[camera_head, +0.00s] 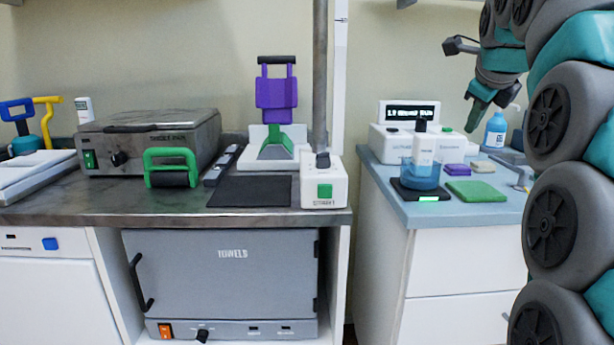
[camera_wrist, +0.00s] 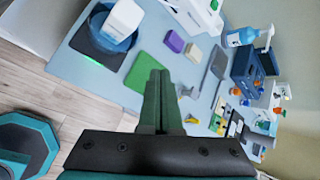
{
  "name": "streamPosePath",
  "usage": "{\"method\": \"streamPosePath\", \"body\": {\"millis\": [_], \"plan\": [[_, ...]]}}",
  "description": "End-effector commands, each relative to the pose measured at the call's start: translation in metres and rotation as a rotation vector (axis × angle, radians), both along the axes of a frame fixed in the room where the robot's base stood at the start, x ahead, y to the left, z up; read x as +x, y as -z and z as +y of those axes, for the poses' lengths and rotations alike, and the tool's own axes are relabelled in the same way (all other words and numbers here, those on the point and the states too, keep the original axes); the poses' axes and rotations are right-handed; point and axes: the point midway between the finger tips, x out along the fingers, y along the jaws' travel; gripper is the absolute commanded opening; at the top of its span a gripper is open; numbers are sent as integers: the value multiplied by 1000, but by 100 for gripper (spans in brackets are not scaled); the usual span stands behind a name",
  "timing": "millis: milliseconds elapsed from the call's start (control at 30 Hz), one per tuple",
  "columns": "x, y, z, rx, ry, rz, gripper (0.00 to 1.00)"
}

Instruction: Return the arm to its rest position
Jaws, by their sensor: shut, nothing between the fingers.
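My arm (camera_head: 555,120), teal and grey, rises along the right side of the head view and bends over at the top. My gripper (camera_head: 473,122) hangs from it, pointing down above the blue-topped counter on the right. In the wrist view my gripper (camera_wrist: 160,78) has its dark green fingers pressed together with nothing between them. It appears above the counter and apart from the things on it.
The counter (camera_head: 405,208) holds a blue container (camera_head: 421,176) on a scale, a green pad (camera_head: 471,191), a purple block (camera_head: 456,169) and a blue bottle (camera_head: 495,133). A dark worktop (camera_head: 90,211) with machines stands left. Wooden floor (camera_wrist: 45,95) lies beside the counter.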

Motion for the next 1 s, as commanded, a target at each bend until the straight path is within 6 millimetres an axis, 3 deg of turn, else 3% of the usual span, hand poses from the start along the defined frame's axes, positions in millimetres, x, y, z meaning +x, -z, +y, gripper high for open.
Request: {"method": "streamPosePath", "body": {"millis": [367,533,767,1000], "plan": [[-22,49,31,-146,-253,157,0],[-46,91,55,-253,-472,272,0],[-107,169,95,-430,-912,456,0],[-189,254,129,-564,-1410,597,0]]}}
